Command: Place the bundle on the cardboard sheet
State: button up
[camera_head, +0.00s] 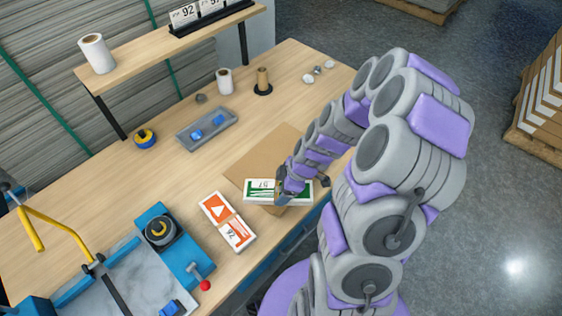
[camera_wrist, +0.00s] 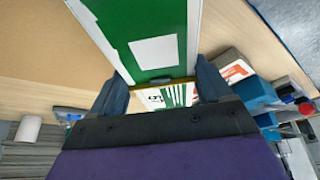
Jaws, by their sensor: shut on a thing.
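The green and white bundle (camera_head: 261,188) is held in my gripper (camera_head: 285,196), which is shut on it. It overlaps the front part of the brown cardboard sheet (camera_head: 262,153); I cannot tell whether it touches the sheet or hovers just above. In the wrist view, the green and white bundle (camera_wrist: 160,48) lies between my two fingers (camera_wrist: 162,85). The cardboard sheet (camera_wrist: 40,45) shows at the left there. My gripper hides part of the bundle in the head view.
An orange and white bundle (camera_head: 227,221) lies left of the sheet, near the table's front edge. A grey tray (camera_head: 207,129) with blue items, a yellow-blue tape roll (camera_head: 145,138) and a brown spool (camera_head: 263,82) stand farther back. A blue machine (camera_head: 170,240) occupies the left front.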

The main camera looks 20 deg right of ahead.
jog(key=shift+s+d+f, duration=0.1)
jog(key=shift+s+f, duration=0.05)
jog(key=shift+s, duration=0.05)
jog(key=shift+w+d+f+n, duration=0.1)
jog(key=shift+w+d+n, duration=0.1)
jog(key=shift+n, duration=0.1)
jog(key=w+d+b, duration=0.1)
jog(key=w+d, duration=0.1)
jog(key=w, duration=0.2)
jog(key=w+d+f, duration=0.1)
jog(key=w+d, duration=0.1)
jog(key=w, duration=0.2)
jog(key=w+d+b, duration=0.1)
jog(key=w+d, duration=0.1)
jog(key=w, duration=0.2)
jog(key=shift+w+f+b, duration=0.2)
jog(key=shift+f+b, duration=0.05)
jog(key=shift+b, duration=0.1)
jog(key=shift+w+d+r, duration=0.1)
jog(key=shift+w+d, duration=0.2)
jog(key=shift+w, duration=0.3)
notch_tip(320, 180, down, 4)
jog(key=shift+r+b, duration=0.1)
jog(key=shift+b, duration=0.65)
jog(key=shift+r, duration=0.1)
jog(key=o, duration=1.2)
